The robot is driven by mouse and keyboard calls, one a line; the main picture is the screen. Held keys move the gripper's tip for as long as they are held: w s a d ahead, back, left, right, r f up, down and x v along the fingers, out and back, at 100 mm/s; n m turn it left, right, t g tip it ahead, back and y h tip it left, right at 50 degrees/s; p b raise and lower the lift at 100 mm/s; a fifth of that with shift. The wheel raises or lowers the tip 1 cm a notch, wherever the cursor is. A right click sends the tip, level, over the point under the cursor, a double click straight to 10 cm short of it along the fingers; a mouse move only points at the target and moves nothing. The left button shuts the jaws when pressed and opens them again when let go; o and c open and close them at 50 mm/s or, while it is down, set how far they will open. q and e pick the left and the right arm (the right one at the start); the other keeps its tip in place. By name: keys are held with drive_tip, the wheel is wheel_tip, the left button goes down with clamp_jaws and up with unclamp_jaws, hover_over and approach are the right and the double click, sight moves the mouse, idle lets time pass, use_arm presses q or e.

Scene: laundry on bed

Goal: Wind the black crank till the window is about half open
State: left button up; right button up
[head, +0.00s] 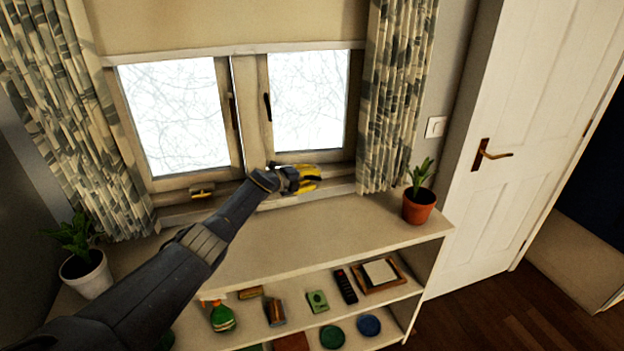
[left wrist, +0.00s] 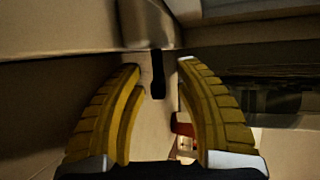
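The window has a left pane (head: 173,117) and a right pane (head: 309,101). A thin bright strip shows along the right edge of the left pane; I cannot tell if it is an opening. The right pane looks shut. My left gripper (head: 318,178) is at the sill below the right pane, fingers pointing right. In the left wrist view the yellow fingers (left wrist: 160,66) are apart. A small upright black piece (left wrist: 157,77), probably the black crank, shows between them, with gaps on both sides. The rest of the crank is hidden in the head view. My right gripper is out of view.
A shelf unit (head: 290,243) stands below the window, its top mostly clear. A potted plant (head: 419,206) stands at its right end, another (head: 88,272) at left. Curtains (head: 398,90) hang beside the window. A brass fitting (head: 202,191) sits below the left pane.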

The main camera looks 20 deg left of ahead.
use_arm(q)
drive_tip(key=shift+d, duration=0.1)
idle(0.3)
drive_tip(key=shift+g, duration=0.3)
